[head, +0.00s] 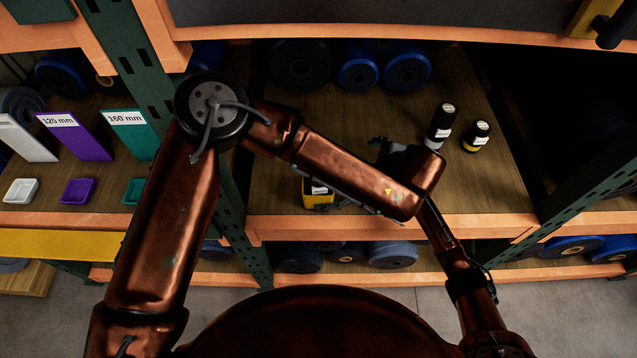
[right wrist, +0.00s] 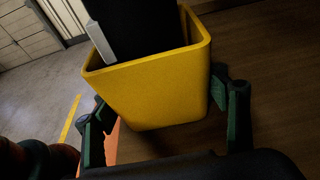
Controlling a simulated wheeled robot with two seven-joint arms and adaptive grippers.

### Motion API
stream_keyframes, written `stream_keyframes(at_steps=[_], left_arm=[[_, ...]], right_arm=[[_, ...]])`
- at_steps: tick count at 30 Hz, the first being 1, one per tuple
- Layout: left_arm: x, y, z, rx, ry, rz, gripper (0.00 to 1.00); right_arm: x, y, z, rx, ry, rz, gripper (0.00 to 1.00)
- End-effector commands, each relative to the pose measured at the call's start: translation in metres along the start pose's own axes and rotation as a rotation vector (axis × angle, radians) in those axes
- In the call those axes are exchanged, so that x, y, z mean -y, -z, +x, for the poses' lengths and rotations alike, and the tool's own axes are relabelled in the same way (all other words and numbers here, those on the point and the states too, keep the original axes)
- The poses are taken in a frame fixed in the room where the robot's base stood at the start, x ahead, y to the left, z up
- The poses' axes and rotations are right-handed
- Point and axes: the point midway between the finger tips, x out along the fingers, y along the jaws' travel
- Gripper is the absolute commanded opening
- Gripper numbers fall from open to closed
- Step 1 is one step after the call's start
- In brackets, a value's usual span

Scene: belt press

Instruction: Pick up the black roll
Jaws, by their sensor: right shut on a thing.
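A large black roll (head: 300,65) stands at the back of the middle shelf in the head view. A yellow bin (head: 317,203) stands near the front of that shelf; a black item with a pale label sits in it. The bin fills the right wrist view (right wrist: 150,90), with the black item (right wrist: 140,25) rising from it. My right gripper (right wrist: 165,120) is shut on the bin, a green finger on each side; in the head view it is mostly hidden behind my left forearm. My left gripper (head: 378,148) is a small dark shape above the shelf; its jaws are unclear.
Blue rolls (head: 408,71) stand beside the black roll. A black bottle (head: 440,125) and a shorter one with a yellow band (head: 477,136) stand on the right. Green posts (head: 140,70) and orange beams (head: 390,227) frame the shelf. My left forearm crosses its front.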

Motion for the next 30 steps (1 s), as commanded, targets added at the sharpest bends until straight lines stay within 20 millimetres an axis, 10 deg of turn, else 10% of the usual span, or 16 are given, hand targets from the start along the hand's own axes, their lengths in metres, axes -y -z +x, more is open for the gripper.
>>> stream_keyframes(at_steps=[12, 23, 30], left_arm=[[0.003, -0.099, 0.019, -0.131, -0.391, 0.344, 0.68], [0.002, -0.118, 0.013, -0.320, -0.475, 0.455, 0.68], [-0.017, -0.112, 0.042, -0.324, -0.476, 0.461, 0.68]], right_arm=[[0.000, 0.001, 0.000, -0.001, 0.000, 0.001, 0.54], [0.000, 0.001, 0.000, -0.001, 0.000, 0.001, 0.54], [0.000, 0.001, 0.001, -0.001, 0.000, 0.001, 0.54]])
